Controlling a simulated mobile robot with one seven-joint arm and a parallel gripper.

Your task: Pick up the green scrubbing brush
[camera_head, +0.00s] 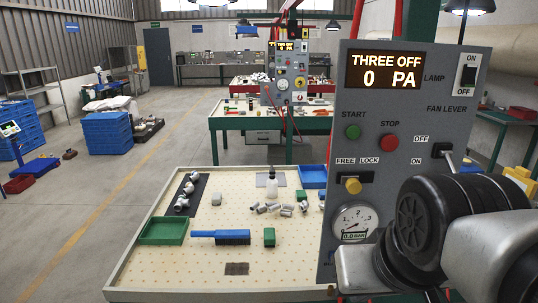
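On the pegboard-topped table (215,268) lie a small green block-shaped thing (269,237), right of centre, and another small green piece (302,197) farther back. Either could be the green scrubbing brush; bristles are too small to make out. A long blue brush-like thing with a thin handle (225,237) lies just left of the nearer green one, apart from it. Black and grey links of my own arm fill the lower right, in front of the control panel. My gripper's fingers do not show.
A grey control panel (340,180) stands at the table's right side and hides part of it. A green tray (163,231), a blue tray (313,176), a white bottle (272,172) and several metal castings (284,208) are on the table. Its front is mostly clear.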

